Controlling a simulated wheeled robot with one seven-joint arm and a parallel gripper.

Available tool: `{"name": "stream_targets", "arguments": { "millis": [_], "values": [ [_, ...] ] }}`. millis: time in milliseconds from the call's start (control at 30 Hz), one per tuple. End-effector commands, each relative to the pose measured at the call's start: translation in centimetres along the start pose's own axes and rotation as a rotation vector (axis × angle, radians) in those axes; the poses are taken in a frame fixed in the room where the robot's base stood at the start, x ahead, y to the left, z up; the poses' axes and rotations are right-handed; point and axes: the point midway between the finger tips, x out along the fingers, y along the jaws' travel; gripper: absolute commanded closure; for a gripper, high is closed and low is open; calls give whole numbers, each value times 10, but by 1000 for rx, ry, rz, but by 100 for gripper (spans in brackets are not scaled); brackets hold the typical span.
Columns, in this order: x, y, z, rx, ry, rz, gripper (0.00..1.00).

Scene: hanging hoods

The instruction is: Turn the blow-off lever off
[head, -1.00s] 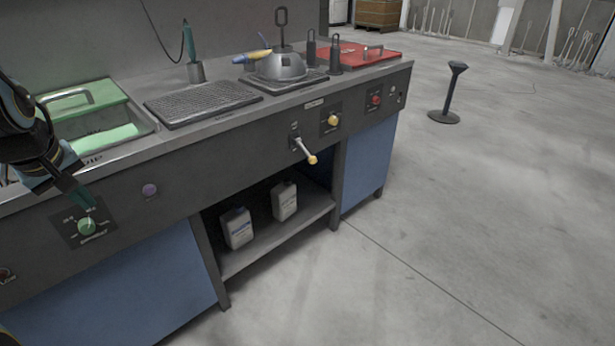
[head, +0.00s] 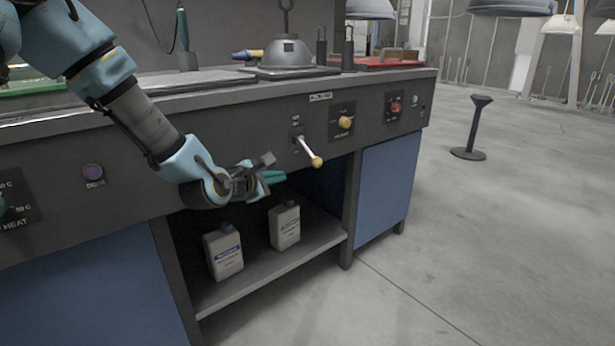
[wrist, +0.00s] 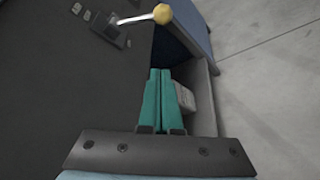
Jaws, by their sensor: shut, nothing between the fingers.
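The blow-off lever (head: 309,152) is a short metal rod with a yellow ball end on the front panel. It slants down to the right from its dark mounting plate. It also shows at the top of the wrist view (wrist: 141,18). My gripper (head: 274,177) has green fingers and is to the left of and below the yellow ball, apart from it. The lettering by the lever is too small to read.
A yellow knob (head: 345,122) and a red knob (head: 396,106) are on the panel to the right. Two white jugs (head: 224,252) (head: 285,225) stand on the shelf (head: 270,272) below. The floor at right is mostly clear.

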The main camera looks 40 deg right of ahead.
Motion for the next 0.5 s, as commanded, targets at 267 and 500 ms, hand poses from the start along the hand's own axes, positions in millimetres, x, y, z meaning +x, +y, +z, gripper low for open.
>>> {"name": "stream_targets", "arguments": {
  "millis": [267,500],
  "values": [
    [1,1,0,3,2,-1,100],
    [29,-2,0,3,0,-2,100]
  ]
}}
